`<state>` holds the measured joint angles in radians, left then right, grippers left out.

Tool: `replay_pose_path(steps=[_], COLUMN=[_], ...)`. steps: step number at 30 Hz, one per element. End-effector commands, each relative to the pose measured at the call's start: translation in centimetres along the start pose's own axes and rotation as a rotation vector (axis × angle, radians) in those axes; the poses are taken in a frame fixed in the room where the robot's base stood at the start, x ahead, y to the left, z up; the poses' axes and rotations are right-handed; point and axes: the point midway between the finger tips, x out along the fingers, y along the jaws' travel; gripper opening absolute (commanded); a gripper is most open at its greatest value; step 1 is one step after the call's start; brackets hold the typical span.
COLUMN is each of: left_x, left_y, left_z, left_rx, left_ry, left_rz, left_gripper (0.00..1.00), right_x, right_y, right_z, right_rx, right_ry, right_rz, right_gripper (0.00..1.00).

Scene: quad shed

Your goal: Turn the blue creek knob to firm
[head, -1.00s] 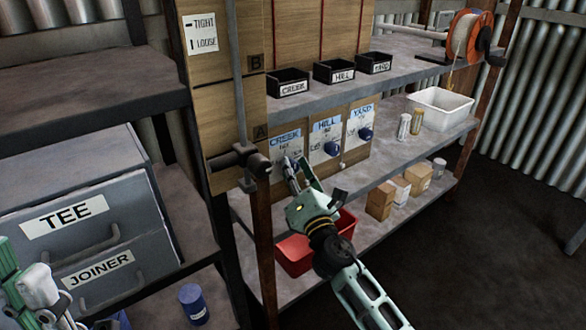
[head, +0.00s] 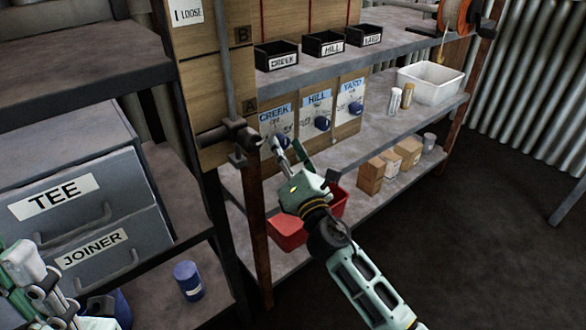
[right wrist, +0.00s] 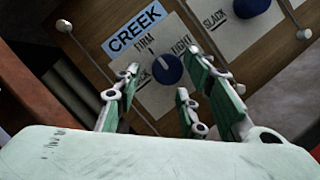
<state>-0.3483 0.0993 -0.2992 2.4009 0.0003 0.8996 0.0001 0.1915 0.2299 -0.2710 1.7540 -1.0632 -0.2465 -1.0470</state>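The blue creek knob (right wrist: 168,69) sits on a white plate under a blue CREEK label (right wrist: 134,29) in the right wrist view. FIRM, TIGHT and a partly covered SLACK are printed around it. I cannot clearly tell where its pointer stands. In the head view, the CREEK label (head: 275,113) is the leftmost of three, and my fingers partly hide the knob. My right gripper (right wrist: 160,78) is open, its fingers spread to either side of the knob with gaps visible. It also shows in the head view (head: 288,147). My left gripper (head: 28,285) is at the lower left, partly cut off.
The hill knob (head: 322,123) and yard knob (head: 355,108) are to the right on the same board. A horizontal pipe fitting (head: 240,138) sticks out just left of the creek plate. A red bin (head: 286,232) stands below my right gripper. Black trays (head: 276,57) stand above.

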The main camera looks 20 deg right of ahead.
Motion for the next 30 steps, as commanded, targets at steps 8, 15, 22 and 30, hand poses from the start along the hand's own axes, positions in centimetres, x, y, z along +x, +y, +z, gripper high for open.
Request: replay_pose_path(steps=[8, 15, 22, 30], left_x=[-0.1, -0.1, -0.1, -0.1], left_y=[0.0, 0.0, 0.0, 0.0], left_z=[0.0, 0.0, 0.1, 0.1], left_rx=[-0.001, -0.001, -0.001, -0.001], left_ry=[-0.002, -0.002, -0.003, -0.003], left_rz=[0.0, 0.0, 0.0, 0.0], left_gripper=[0.4, 0.4, 0.4, 0.4], right_x=[-6.1, -9.3, -10.1, -10.0], right_y=[0.0, 0.1, 0.2, 0.2], right_z=[-0.1, -0.1, 0.0, 0.0], right_rx=[0.003, 0.005, 0.001, 0.001], right_ry=[0.002, 0.001, 0.001, 0.001], right_rz=[-0.001, 0.001, 0.004, 0.004], right_gripper=[0.37, 0.37, 0.37, 0.37])
